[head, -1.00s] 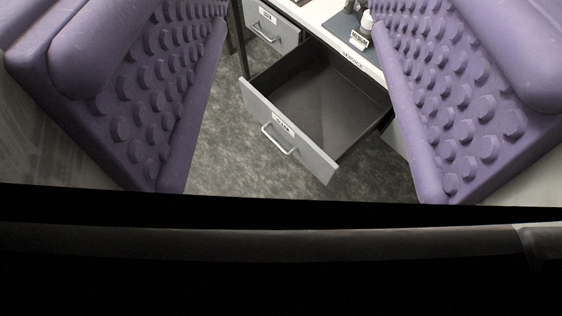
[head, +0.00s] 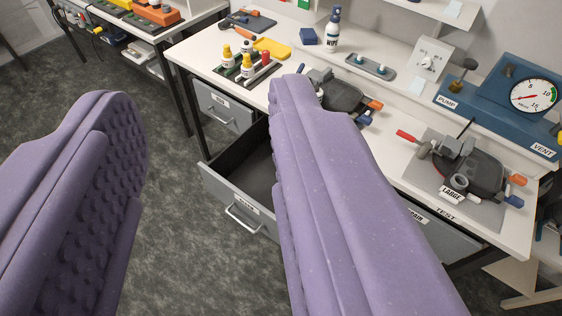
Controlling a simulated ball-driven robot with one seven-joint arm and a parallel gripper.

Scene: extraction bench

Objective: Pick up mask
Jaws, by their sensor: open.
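A dark mask with a round grey port and red, orange and blue tabs (head: 478,168) lies on a grey mat behind a LARGE label, at the right of the bench in the head view. A second dark mask with an orange tab (head: 342,95) lies further left and is partly hidden by my right finger. My gripper (head: 205,100) is open, with two purple padded fingers wide apart and nothing between them. The left finger shows over the floor. The right finger overlaps the bench edge and drawer in the picture; its true distance from them is unclear.
An open dark drawer (head: 259,172) juts from the white bench (head: 395,160), partly behind the right finger. A blue pump box with a gauge (head: 505,105), a spray bottle (head: 333,32) and a rack of small bottles (head: 243,68) stand on the bench. Floor is clear at left.

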